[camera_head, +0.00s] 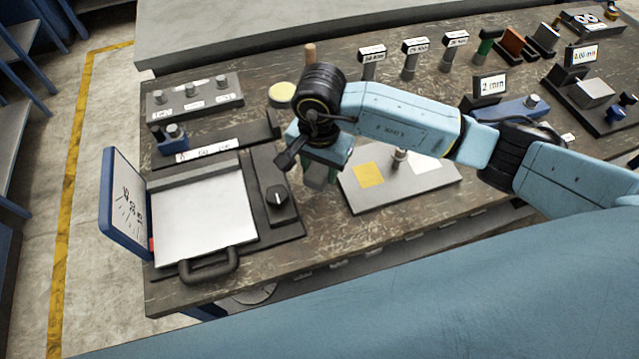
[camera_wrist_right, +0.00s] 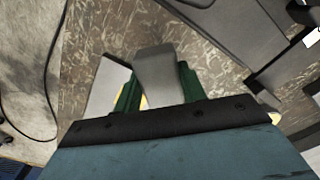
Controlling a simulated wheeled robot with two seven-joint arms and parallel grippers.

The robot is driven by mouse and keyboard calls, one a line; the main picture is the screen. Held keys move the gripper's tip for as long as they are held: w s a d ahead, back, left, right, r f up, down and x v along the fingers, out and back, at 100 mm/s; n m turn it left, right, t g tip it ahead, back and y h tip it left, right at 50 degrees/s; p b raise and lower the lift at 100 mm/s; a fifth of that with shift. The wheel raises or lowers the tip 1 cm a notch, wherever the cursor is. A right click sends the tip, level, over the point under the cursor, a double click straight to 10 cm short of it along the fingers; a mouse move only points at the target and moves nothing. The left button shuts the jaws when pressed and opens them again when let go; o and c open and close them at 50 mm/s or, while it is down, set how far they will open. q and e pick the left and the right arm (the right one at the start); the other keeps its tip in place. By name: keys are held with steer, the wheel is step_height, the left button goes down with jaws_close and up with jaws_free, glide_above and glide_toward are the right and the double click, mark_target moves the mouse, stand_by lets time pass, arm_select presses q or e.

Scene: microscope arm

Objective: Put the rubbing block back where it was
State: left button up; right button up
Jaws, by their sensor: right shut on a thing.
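My right gripper (camera_head: 318,180) reaches in from the right and points down above the bench, left of the flat grey plate (camera_head: 430,185). It is shut on a grey block, which I take to be the rubbing block. In the right wrist view the block (camera_wrist_right: 156,68) sits between the green fingers of the right gripper (camera_wrist_right: 157,88). In the head view the wrist hides most of the block. It seems to be held above the bench top, but its exact height is unclear. My left gripper is not in view.
The grey plate bears a yellow square (camera_head: 368,174) and a white one. Several labelled stands (camera_head: 410,60) and small blocks (camera_head: 513,44) line the back. Bare bench (camera_head: 330,225) lies in front.

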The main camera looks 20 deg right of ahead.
mark_target(319, 168)
steer(key=shift+f, duration=2.8)
steer(key=shift+f+b, duration=0.15)
steer(key=shift+b, duration=0.2)
steer(key=o, duration=1)
steer(key=shift+c, duration=0.2)
steer(key=shift+r+p, duration=0.25)
steer(key=shift+p, duration=0.05)
step_height(319, 168, up, 12)
steer(key=shift+f, duration=0.1)
